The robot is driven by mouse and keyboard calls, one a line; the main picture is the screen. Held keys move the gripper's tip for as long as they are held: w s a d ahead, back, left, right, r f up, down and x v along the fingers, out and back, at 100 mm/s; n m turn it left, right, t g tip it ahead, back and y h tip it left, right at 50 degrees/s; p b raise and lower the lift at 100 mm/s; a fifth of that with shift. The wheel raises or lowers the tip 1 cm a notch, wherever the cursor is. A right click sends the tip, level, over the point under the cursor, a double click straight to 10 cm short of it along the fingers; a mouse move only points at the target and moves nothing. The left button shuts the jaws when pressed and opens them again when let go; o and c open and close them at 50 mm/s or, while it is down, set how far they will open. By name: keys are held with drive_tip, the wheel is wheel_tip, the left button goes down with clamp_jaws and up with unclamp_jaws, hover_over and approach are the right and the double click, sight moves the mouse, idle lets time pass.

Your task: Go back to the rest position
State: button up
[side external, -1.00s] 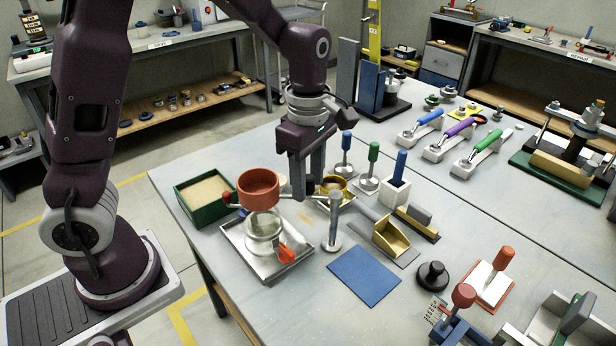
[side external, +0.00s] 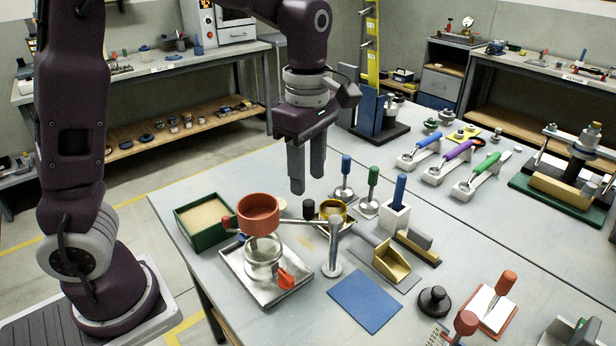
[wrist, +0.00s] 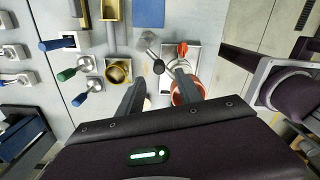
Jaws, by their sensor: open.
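My gripper (side external: 307,185) hangs above the table behind the orange-red cup, fingers pointing down, apart and empty. In the wrist view its two fingers (wrist: 160,92) reach over the table with a gap between them. The orange-red cup (side external: 258,212) sits above a clear glass vessel (side external: 263,262) on a metal tray (side external: 290,290). An orange-red lever (side external: 287,280) is at the tray's right side. A post with a side arm (side external: 332,250) stands to the right. A brass bowl (side external: 333,211) is beside the post. The cup is partly hidden by a finger in the wrist view (wrist: 187,92).
A green sand box (side external: 206,222) is left of the cup. Blue- and green-handled tools (side external: 371,190), a white block with a blue handle (side external: 397,210) and a brass scoop (side external: 391,262) stand to the right. A blue mat (side external: 365,300) lies in front. The air around my gripper is free.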

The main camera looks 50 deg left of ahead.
drive_tip(key=s+r+m+t, duration=0.2)
drive_tip(key=s+m, duration=0.7)
drive_tip(key=m, duration=0.1)
drive_tip(key=s+r+m+t, duration=0.3)
drive_tip(key=s+m, duration=0.7)
drive_tip(key=m, duration=0.1)
drive_tip(key=shift+a+t, duration=0.3)
drive_tip(key=shift+a, duration=0.15)
